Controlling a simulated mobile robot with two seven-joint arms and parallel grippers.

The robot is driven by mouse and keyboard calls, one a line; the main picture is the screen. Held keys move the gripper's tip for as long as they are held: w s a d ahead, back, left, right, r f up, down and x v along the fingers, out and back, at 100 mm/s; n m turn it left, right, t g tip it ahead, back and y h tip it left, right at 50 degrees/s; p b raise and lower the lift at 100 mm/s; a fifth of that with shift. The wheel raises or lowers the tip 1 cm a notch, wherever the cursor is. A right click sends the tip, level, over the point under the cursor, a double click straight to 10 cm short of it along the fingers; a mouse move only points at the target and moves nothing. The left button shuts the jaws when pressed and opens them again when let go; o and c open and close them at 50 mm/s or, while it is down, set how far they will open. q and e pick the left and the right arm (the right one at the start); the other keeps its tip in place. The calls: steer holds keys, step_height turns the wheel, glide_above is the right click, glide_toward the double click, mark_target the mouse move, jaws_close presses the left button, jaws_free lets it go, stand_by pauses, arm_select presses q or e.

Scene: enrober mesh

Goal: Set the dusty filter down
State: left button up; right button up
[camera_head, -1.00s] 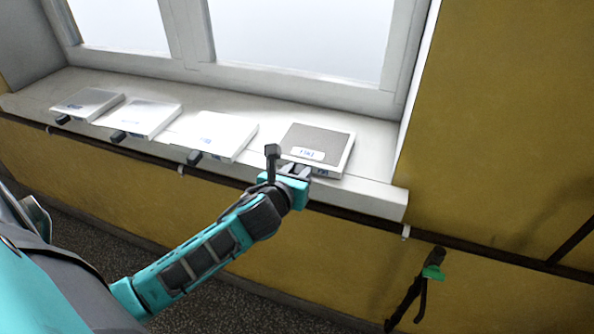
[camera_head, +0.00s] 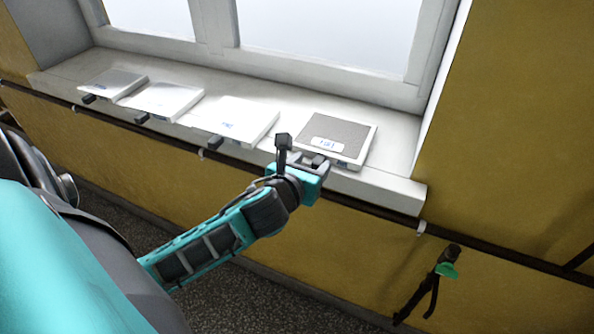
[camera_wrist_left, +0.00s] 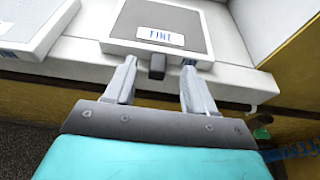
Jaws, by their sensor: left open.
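The dusty filter (camera_head: 343,132) is a flat panel with a grey-brown face, a white frame and a label. It lies on the right part of the white windowsill. In the left wrist view the filter (camera_wrist_left: 190,22) shows its label, which reads "FINE", and a dark tab on its front edge. My left gripper (camera_head: 308,162) is at the filter's front edge. In the left wrist view its two fingers (camera_wrist_left: 158,85) are spread apart on either side below the tab, with nothing between them. My right gripper is not in view.
Several white filters, such as the nearest one (camera_head: 238,118), lie in a row to the left on the windowsill (camera_head: 395,178). A dark rail (camera_head: 385,211) runs below the sill. A black tool with a green part (camera_head: 446,270) hangs at the lower right.

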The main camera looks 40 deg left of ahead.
arm_select(q)
steer(key=v, duration=0.8)
steer(key=s+d+f+n+g+h, duration=0.1)
steer(key=s+d+f+n+h, duration=0.1)
steer(key=d+f+n, duration=0.3)
steer(key=s+d+f+n+g+h, duration=0.1)
steer(key=s+d+f+n+h, duration=0.2)
steer(key=f+n, duration=0.9)
steer(key=s+d+n, duration=0.1)
steer(key=n, duration=1.3)
steer(key=shift+s+d+f+g, duration=0.3)
steer(key=shift+d+f+g, duration=0.1)
steer(key=shift+c, duration=1.2)
steer(key=shift+w+d, duration=0.1)
steer(key=shift+d, duration=0.05)
